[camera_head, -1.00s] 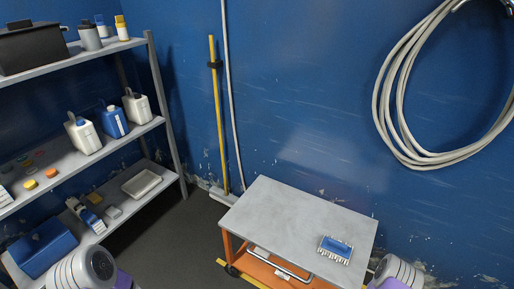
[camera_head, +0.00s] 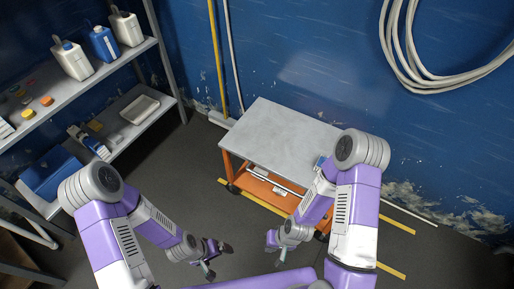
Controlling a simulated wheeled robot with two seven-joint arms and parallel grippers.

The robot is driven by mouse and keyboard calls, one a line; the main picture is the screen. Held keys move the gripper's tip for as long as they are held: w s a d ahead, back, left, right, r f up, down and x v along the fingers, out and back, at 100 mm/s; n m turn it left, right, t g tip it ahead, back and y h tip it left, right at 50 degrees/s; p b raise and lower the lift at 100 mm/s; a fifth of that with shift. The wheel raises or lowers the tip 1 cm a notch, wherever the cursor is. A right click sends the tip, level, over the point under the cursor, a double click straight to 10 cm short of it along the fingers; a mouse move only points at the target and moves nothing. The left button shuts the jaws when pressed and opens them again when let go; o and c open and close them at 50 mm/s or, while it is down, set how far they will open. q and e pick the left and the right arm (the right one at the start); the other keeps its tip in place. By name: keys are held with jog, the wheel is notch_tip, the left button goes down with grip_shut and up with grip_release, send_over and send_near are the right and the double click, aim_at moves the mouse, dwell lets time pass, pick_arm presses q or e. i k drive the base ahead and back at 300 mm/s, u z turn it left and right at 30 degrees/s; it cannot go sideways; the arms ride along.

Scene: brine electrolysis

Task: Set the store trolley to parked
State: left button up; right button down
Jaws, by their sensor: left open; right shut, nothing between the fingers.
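The store trolley (camera_head: 283,138) has a grey top, an orange frame and an orange lower shelf (camera_head: 262,190). It stands near the blue wall, over yellow floor markings (camera_head: 250,197). A grey bar handle runs along its near side. My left gripper (camera_head: 218,262) is open and empty, in front of the trolley and to its lower left. My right gripper (camera_head: 272,249) is shut and empty, in front of the trolley's near side and apart from it. My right arm hides the trolley's right front part and most of the blue object (camera_head: 320,162) on its top.
A grey metal shelf rack (camera_head: 134,52) with jugs, a blue box (camera_head: 50,174) and a white tray (camera_head: 139,109) stands at the left. A yellow-handled broom (camera_head: 216,60) leans on the wall. A coiled hose (camera_head: 392,45) hangs at the right. Dark floor is open before the trolley.

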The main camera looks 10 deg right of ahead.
aim_at(284, 142)
jog(key=k, duration=0.5)
jog(key=u, duration=1.15)
jog(key=i, duration=1.1)
jog(key=z, duration=1.95)
